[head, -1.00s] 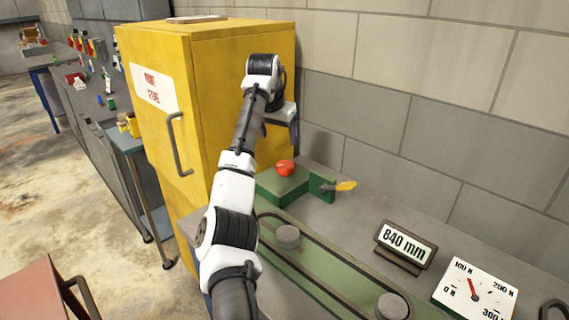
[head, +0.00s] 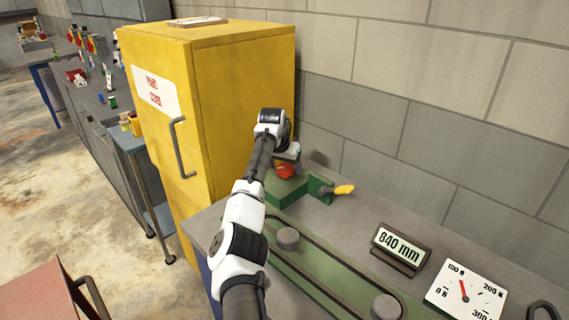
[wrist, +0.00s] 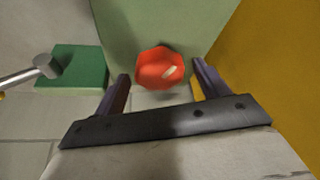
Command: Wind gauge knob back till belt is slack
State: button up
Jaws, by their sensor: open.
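The red knob (head: 284,172) sits on a green block (head: 287,190) at the far end of the bench. In the wrist view the red knob (wrist: 160,70), with a pale mark on it, shows between the fingertips. My gripper (wrist: 162,72) is open around it, with a visible gap on each side; its depth relative to the knob is hard to tell. In the head view my wrist partly hides the knob. The dark belt (head: 341,257) runs around two grey pulleys, the nearer one (head: 387,307) and the farther one (head: 288,238).
A force dial (head: 465,293) has its red needle near 100 N. A display (head: 400,248) reads 840 mm. A yellow-handled lever (head: 343,190) stands right of the knob block. A yellow cabinet (head: 225,120) rises close on the left, and a block wall stands behind.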

jog(key=shift+f, duration=0.1)
jog(key=c, duration=1)
jog(key=n+y, duration=0.1)
jog(key=n, duration=0.1)
jog(key=shift+d+n, duration=0.2)
jog(key=shift+n, duration=0.2)
jog(key=shift+n+y, duration=0.4)
jog(key=shift+n, duration=0.6)
jog(key=o, duration=1)
jog(key=b+v, duration=0.4)
jog(key=v, duration=0.9)
jog(key=shift+s+r, duration=0.3)
jog(key=shift+r, duration=0.05)
